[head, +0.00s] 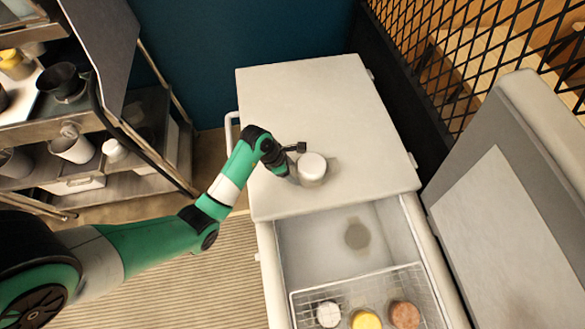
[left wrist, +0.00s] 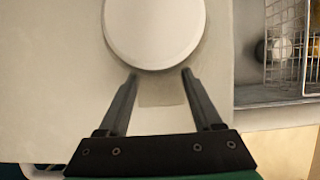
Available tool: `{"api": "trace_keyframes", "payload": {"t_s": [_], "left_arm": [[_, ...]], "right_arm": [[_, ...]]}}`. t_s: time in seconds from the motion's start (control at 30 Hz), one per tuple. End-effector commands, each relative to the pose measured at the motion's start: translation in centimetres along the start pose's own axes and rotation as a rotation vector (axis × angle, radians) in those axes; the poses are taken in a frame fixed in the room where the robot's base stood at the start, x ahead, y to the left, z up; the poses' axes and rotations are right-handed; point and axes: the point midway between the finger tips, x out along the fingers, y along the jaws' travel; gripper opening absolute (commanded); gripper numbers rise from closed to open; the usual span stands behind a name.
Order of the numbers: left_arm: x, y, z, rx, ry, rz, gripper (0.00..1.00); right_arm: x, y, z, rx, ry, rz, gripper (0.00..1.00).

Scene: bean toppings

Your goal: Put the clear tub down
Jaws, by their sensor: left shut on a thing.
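The clear tub (head: 312,168) shows mostly as a round white lid, with a pale body just visible below it. It is upright at the front part of the white chest top (head: 310,108). My left gripper (head: 295,162) is shut on the tub from its left side. In the left wrist view, the lid (left wrist: 155,30) fills the top middle, and the fingers of my left gripper (left wrist: 159,76) reach its near edge. Whether the tub's base touches the top is hard to tell. My right gripper is not in view.
An open bin in front of the chest top holds a wire basket (head: 377,281) with several lidded tubs, including a yellow-lidded one (head: 366,320). A raised grey lid (head: 510,200) stands at right. A shelf with pots (head: 70,148) is at left. The back of the top is clear.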

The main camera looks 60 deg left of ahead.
Motion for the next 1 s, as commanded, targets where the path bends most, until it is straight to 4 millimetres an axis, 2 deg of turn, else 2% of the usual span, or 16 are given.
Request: {"api": "trace_keyframes", "payload": {"t_s": [0.33, 0.37, 0.5, 0.83, 1.0], "left_arm": [[0.1, 0.1, 0.1, 0.001, -0.004, 0.002, 0.00], [0.1, 0.0, 0.0, 0.000, -0.001, 0.000, 0.72], [0.1, 0.0, 0.0, 0.000, -0.001, 0.001, 0.97], [-0.3, 0.0, 0.2, 0.000, -0.002, 0.002, 0.97], [-3.0, 0.1, 0.3, 0.000, -0.003, 0.003, 0.97]], "right_arm": [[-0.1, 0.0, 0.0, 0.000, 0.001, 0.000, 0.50], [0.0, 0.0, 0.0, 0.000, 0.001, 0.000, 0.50], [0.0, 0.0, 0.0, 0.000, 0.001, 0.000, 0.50], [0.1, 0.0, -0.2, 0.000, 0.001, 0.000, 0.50], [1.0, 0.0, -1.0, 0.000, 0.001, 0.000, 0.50]]}}
